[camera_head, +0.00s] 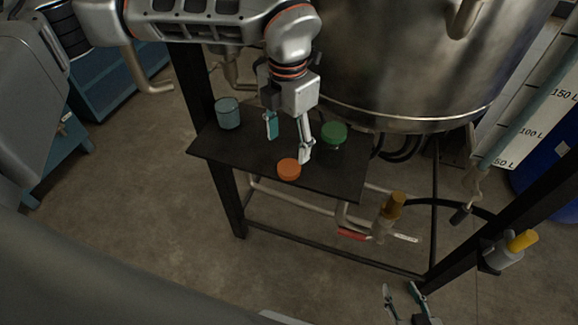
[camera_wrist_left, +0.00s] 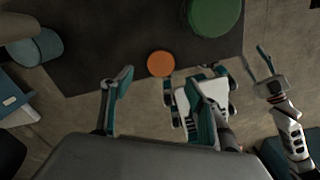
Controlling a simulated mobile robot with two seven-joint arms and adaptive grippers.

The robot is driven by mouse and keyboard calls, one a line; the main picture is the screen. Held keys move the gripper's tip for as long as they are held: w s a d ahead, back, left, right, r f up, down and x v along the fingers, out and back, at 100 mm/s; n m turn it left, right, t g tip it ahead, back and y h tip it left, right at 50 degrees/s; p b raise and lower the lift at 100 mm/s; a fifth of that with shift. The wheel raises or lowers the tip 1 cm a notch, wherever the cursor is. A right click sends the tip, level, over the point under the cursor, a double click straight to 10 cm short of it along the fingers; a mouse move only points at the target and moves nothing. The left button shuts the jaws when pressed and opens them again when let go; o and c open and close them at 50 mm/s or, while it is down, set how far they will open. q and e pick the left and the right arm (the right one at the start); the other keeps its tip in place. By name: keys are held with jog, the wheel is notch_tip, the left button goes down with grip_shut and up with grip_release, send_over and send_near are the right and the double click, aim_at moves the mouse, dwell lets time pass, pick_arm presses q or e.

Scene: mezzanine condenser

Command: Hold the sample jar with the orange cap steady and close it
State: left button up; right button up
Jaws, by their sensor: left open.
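The orange cap (camera_head: 288,169) is a flat disc near the front edge of the dark shelf. No jar body shows under it, and it also appears in the left wrist view (camera_wrist_left: 161,64). A blue-grey cylindrical jar or cup (camera_head: 228,113) stands at the shelf's left; its contents cannot be told. It also shows in the left wrist view (camera_wrist_left: 38,47). My left gripper (camera_head: 288,140) is open and empty above the shelf, just behind the orange cap, its fingers apart. My right gripper (camera_head: 403,292) is low at the bottom right, fingers spread and empty, away from the shelf.
A green-capped jar (camera_head: 334,132) stands on the shelf (camera_head: 220,147) right of my left gripper. A large steel vessel (camera_head: 420,60) rises behind. Pipes and a brown-capped valve (camera_head: 392,206) lie below right. The shelf's front left is clear.

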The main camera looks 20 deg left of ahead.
aim_at(289, 167)
pick_arm(q)
jog(key=shift+f, duration=1.25)
jog(key=shift+d+f+p, duration=0.1)
jog(key=shift+f+p, duration=0.35)
jog(key=shift+f, duration=2.15)
jog(key=c, duration=0.8)
